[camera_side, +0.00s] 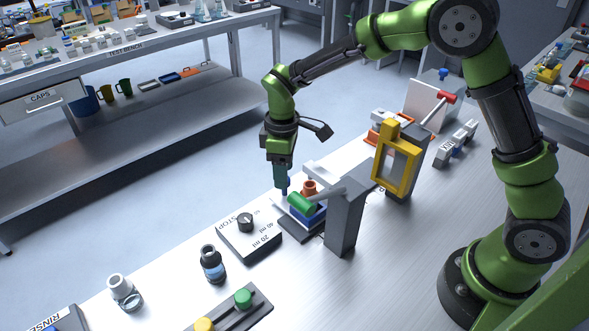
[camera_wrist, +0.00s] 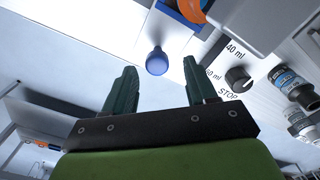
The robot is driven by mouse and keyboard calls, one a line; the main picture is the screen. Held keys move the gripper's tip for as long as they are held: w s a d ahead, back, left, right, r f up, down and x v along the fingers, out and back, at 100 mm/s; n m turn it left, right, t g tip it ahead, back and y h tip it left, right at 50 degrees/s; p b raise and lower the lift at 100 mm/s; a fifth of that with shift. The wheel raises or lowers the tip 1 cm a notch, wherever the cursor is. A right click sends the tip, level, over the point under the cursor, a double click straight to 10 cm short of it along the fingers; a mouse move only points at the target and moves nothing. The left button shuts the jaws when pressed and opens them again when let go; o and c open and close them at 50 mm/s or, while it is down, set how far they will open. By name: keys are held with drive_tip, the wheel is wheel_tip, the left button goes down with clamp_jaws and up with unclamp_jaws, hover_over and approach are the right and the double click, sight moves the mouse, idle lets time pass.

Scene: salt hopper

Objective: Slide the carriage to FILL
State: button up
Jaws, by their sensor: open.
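The carriage (camera_wrist: 188,12) looks like a blue tray on a pale base, with an orange cup (camera_wrist: 196,8) on it. In the side view the blue carriage (camera_side: 318,212) sits beside a grey post, partly hidden by a green cylinder. A round blue knob (camera_wrist: 157,60) stands at its near side in the wrist view. My gripper (camera_side: 281,186) points down over this knob. In the wrist view its two teal fingers (camera_wrist: 159,72) are open, with the knob between and just beyond the tips. I cannot tell whether they touch it. No FILL mark is readable.
A grey post (camera_side: 345,222) with a green-ended lever (camera_side: 303,204) stands close by the carriage. A white dial box (camera_side: 250,236) marked STOP, 20 ml and 40 ml is in front. A dark bottle (camera_side: 212,265) and yellow-framed unit (camera_side: 396,165) stand on the bench.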

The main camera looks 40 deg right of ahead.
wheel_tip(320, 180, up, 15)
idle(0.3)
drive_tip(key=s+d+m+t, duration=0.2)
drive_tip(key=s+m, duration=0.2)
drive_tip(key=s, duration=0.3)
drive_tip(key=s+d+r+m+t+y, duration=0.1)
drive_tip(key=s+d+m+t, duration=0.1)
drive_tip(key=s, duration=0.5)
drive_tip(key=s+d+r+m+t+y, duration=0.1)
drive_tip(key=s+d+m+t, duration=0.2)
drive_tip(key=s, duration=0.4)
drive_tip(key=d+m, duration=0.1)
drive_tip(key=m, duration=0.1)
drive_tip(key=shift+m, duration=0.4)
